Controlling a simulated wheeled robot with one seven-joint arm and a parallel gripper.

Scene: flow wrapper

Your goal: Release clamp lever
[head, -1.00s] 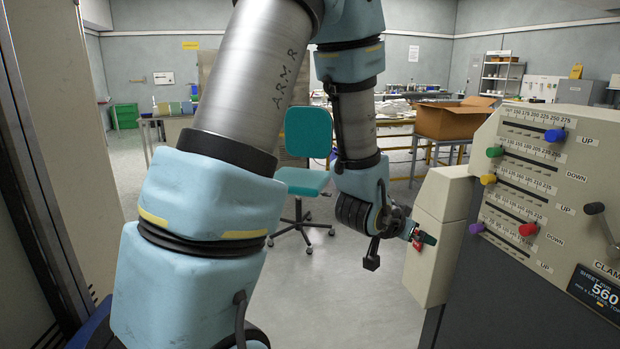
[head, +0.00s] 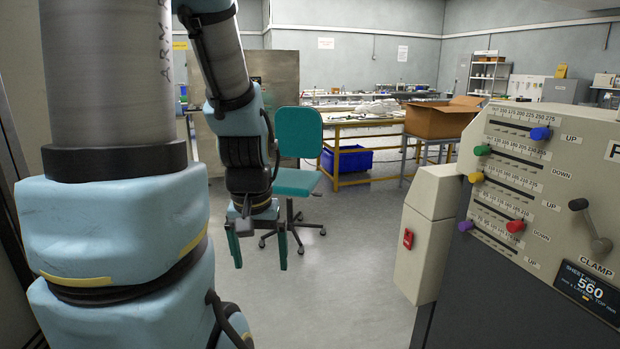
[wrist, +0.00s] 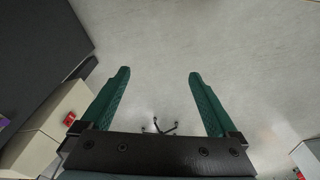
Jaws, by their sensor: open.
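The clamp lever (head: 590,226) is a grey arm with a black knob on the machine's panel at the far right of the head view, above the CLAMP label. Its knob points up and left. My gripper (head: 260,258) hangs pointing down in the middle left of the head view, well to the left of the machine and apart from it. Its two green fingers are spread with nothing between them. In the wrist view, the open fingers (wrist: 158,78) show over bare floor. The lever does not show in the wrist view.
The machine panel (head: 530,190) carries coloured slider knobs and a display reading 560. A cream box (head: 425,240) with a red switch (head: 408,239) juts from its left side. A teal chair (head: 298,135) stands behind my gripper. Open floor lies between gripper and machine.

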